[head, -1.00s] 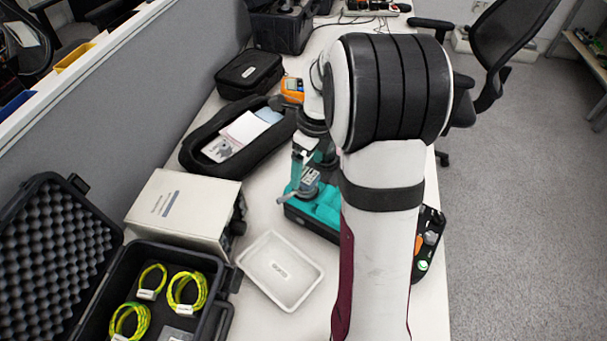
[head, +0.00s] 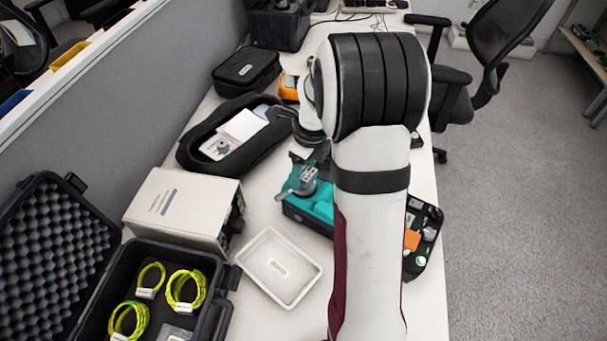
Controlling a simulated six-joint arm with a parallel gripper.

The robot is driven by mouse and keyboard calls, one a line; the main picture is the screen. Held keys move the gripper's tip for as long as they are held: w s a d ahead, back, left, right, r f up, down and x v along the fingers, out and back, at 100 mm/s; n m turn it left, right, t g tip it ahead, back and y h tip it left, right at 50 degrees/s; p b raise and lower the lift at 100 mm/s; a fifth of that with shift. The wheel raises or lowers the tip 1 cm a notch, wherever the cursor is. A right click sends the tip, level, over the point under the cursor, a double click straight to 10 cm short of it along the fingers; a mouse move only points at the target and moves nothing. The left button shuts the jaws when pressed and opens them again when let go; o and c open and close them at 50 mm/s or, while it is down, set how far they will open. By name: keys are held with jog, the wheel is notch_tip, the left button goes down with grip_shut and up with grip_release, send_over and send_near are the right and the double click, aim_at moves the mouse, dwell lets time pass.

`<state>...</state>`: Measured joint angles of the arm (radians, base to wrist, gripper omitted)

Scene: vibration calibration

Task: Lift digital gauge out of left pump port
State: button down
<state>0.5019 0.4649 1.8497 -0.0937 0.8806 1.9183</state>
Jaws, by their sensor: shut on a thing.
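My gripper (head: 308,150) is partly in view beyond my arm, just above and behind the teal-lined case (head: 322,208). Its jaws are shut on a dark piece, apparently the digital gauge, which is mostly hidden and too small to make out. The grey pump (head: 300,182) stands at the left end of the teal case, just below my gripper. My arm covers much of the case, and I cannot see the left port or whether the gauge is clear of it.
A white tray (head: 279,291) lies empty in front. A beige box unit (head: 182,209) and an open black case with yellow-green coils (head: 133,322) stand left. A black pouch with papers (head: 195,155) and an orange device (head: 288,88) lie behind. The grey partition (head: 140,105) borders the left.

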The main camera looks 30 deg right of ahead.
aim_at(304, 171)
jog(key=shift+r, duration=0.55)
notch_tip(304, 171, up, 3)
jog(key=s+d+r, duration=0.6)
jog(key=s+r, duration=0.3)
jog(key=r, duration=0.2)
jog(key=shift+s+d, duration=0.2)
jog(key=shift+s, duration=0.2)
